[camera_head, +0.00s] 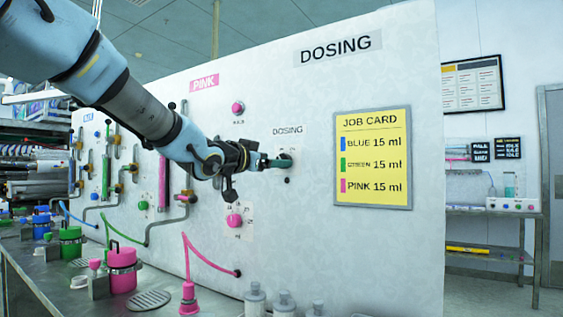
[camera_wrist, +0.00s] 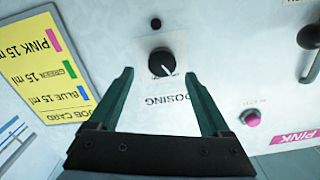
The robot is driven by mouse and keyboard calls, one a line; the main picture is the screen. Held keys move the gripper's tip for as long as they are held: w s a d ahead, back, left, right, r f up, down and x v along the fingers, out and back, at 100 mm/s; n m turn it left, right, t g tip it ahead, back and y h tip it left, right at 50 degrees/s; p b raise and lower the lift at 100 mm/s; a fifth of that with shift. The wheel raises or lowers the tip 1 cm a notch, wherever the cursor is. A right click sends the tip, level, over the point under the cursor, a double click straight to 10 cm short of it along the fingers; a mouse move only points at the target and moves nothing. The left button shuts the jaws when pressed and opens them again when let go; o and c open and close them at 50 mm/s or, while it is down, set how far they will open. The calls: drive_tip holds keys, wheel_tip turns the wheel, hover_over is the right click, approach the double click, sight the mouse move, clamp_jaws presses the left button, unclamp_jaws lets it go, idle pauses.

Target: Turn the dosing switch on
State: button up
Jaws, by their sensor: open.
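The dosing switch is a round black knob (camera_wrist: 164,64) with a white pointer line, on a white plate under the word DOSING. In the wrist view, which is upside down, its line points to the lower right. A small dark round lamp or button (camera_wrist: 156,23) sits beside it and also shows below the switch in the head view (camera_head: 287,180). My gripper (camera_wrist: 159,73) is open, its two green fingers apart on either side of the knob with nothing held. In the head view my gripper (camera_head: 283,162) is at the switch and hides part of it. Contact cannot be told.
A yellow job card (camera_head: 372,157) hangs on the panel to the right of the switch. A pink button (camera_head: 238,108) and a pink knob (camera_head: 234,220) are to the left. Pipes, levers and a pink pot (camera_head: 122,270) stand further left. Grey-white bottles (camera_head: 255,298) stand below.

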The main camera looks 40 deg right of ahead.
drive_tip(key=x, duration=0.4)
drive_tip(key=shift+w+d, duration=0.25)
clamp_jaws()
idle(0.5)
